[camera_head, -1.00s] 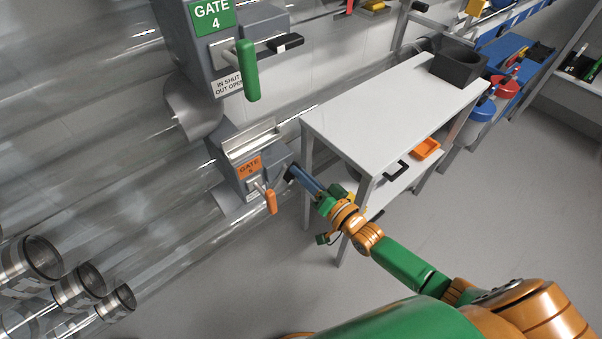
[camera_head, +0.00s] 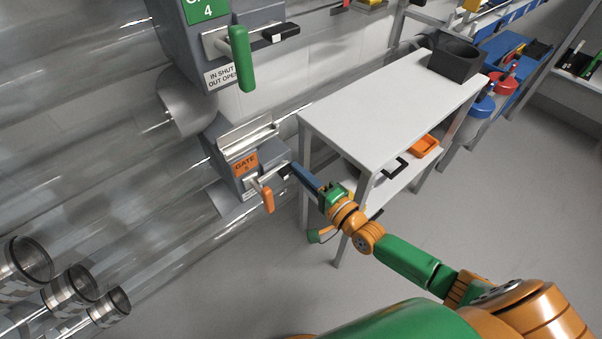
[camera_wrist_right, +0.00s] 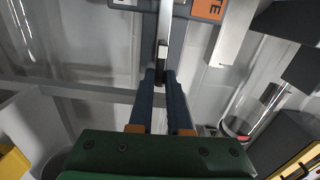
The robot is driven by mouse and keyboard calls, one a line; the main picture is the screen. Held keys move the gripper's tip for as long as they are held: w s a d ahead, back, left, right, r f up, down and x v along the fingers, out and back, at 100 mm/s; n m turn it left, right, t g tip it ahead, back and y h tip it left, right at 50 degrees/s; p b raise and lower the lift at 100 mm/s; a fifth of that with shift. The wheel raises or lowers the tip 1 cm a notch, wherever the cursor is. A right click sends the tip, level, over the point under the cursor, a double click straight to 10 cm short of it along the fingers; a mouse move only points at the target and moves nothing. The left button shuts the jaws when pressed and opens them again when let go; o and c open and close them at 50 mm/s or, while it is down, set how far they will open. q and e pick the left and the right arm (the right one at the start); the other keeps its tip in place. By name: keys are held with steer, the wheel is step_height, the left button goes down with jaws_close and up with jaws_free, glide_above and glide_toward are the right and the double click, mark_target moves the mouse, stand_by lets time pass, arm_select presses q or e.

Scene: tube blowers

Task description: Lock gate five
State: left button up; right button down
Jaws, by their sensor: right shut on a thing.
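The gate with the orange label (camera_head: 244,162) is a grey box on a clear tube, left of centre in the head view; its number is too blurred to read surely. An orange handle (camera_head: 268,200) hangs down from its front. A thin bar with a black end sticks out of its right side. My right gripper (camera_head: 289,172) is at that bar's end. In the right wrist view its two blue fingers (camera_wrist_right: 161,92) are shut on the black end (camera_wrist_right: 161,64) of the pale bar. A corner of the orange label (camera_wrist_right: 208,8) shows there too. My left gripper is out of view.
Gate 4 (camera_head: 190,45), with a green handle (camera_head: 241,60) and a black-ended bar, stands above. A white table (camera_head: 385,105) is right of my gripper, with an orange tray (camera_head: 425,145) on its lower shelf. Open tube ends (camera_head: 108,305) lie at lower left. The floor at right is clear.

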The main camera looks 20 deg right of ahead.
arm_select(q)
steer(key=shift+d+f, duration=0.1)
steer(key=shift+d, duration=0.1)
arm_select(e)
steer(key=shift+f+m, duration=0.15)
steer(key=shift+m, duration=0.15)
steer(key=c, duration=0.9)
jaws_free()
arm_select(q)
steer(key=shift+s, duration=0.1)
arm_select(e)
steer(key=shift+o, duration=0.2)
arm_select(q)
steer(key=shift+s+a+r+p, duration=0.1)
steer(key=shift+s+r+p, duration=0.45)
steer(key=shift+p, duration=0.1)
arm_select(e)
steer(key=v, duration=0.7)
